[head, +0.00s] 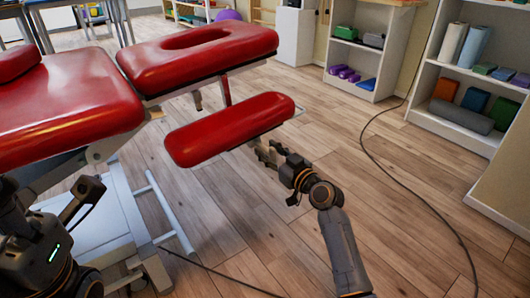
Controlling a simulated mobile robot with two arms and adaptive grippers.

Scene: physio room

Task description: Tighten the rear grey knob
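The red treatment couch (75,105) has a face-hole headrest (200,50) and a lower red arm pad (230,128). A small grey knob-like part (197,100) shows under the headrest, left of the pad's post; I cannot tell whether it is the rear grey knob. My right gripper (262,150) is at the near side of the arm pad, close to its underside. Its fingers are partly against the pad's edge, and their gap is unclear. My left arm is at the lower left beside the couch; its gripper (78,205) shows only in part, with its fingers unclear.
The couch's white base frame (165,215) stands on the wooden floor. A dark cable (385,175) curves across the floor at right. White shelves (455,130) with rolls and blocks stand at the right and back. The floor right of the couch is mostly clear.

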